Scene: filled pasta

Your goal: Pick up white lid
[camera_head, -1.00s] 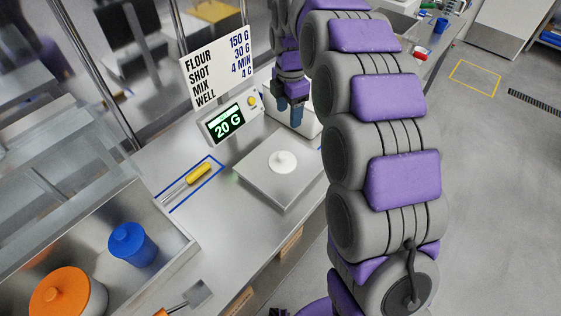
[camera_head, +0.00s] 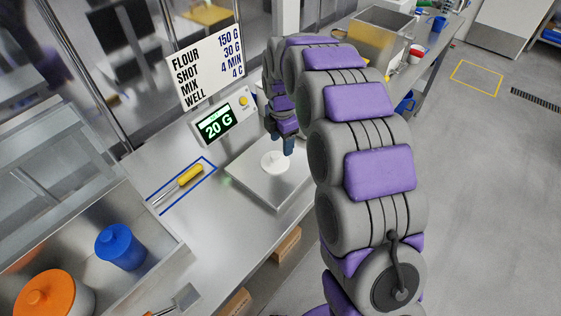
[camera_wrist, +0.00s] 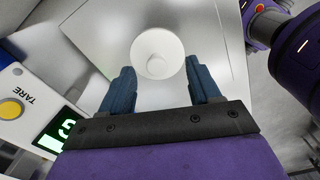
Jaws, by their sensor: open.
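The white lid (camera_head: 274,160) is a small round disc with a knob on top. It lies on the square metal pan (camera_head: 250,185) of the scale, whose display reads 20 G. My gripper (camera_head: 281,146) is at the lid's far right side in the head view, just above the pan. In the wrist view the lid (camera_wrist: 157,46) lies ahead of and between the two blue fingers of my gripper (camera_wrist: 158,72). The fingers are spread apart with nothing held. Whether a finger touches the lid I cannot tell.
The scale display (camera_head: 217,122) and a recipe sign (camera_head: 206,70) stand behind the pan. A yellow-handled tool (camera_head: 189,175) lies in a blue outline to the left. A blue-lidded jar (camera_head: 121,246) and an orange-lidded jar (camera_head: 52,293) stand in a metal tray at lower left.

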